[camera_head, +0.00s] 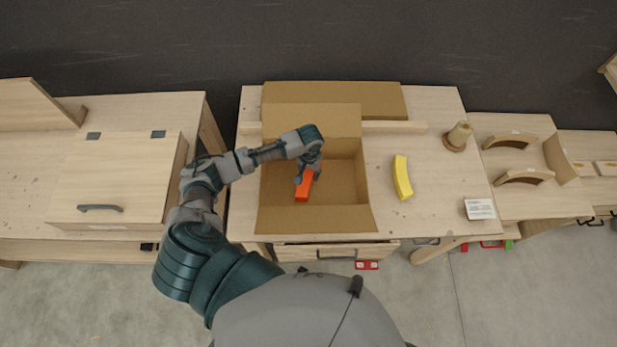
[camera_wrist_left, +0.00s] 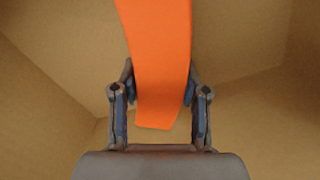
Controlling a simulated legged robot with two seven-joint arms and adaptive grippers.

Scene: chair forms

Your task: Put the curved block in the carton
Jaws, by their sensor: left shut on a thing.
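The open cardboard carton (camera_head: 345,175) stands on the middle table with its flaps spread. My left gripper (camera_head: 305,172) is over the carton's inside and is shut on an orange block (camera_head: 303,190). The left wrist view shows the orange block (camera_wrist_left: 160,60) between the two fingers (camera_wrist_left: 160,100), with the carton's brown walls (camera_wrist_left: 60,90) around it. I cannot tell whether the block touches the carton floor. A yellow curved block (camera_head: 402,177) lies on the tabletop to the right of the carton, apart from it. My right gripper is not in view.
A wooden peg on a round base (camera_head: 457,137) stands at the table's right back. A white label card (camera_head: 480,209) lies at the right front. A lidded wooden box (camera_head: 115,180) is on the left table. Wooden arches (camera_head: 524,176) are on the right table.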

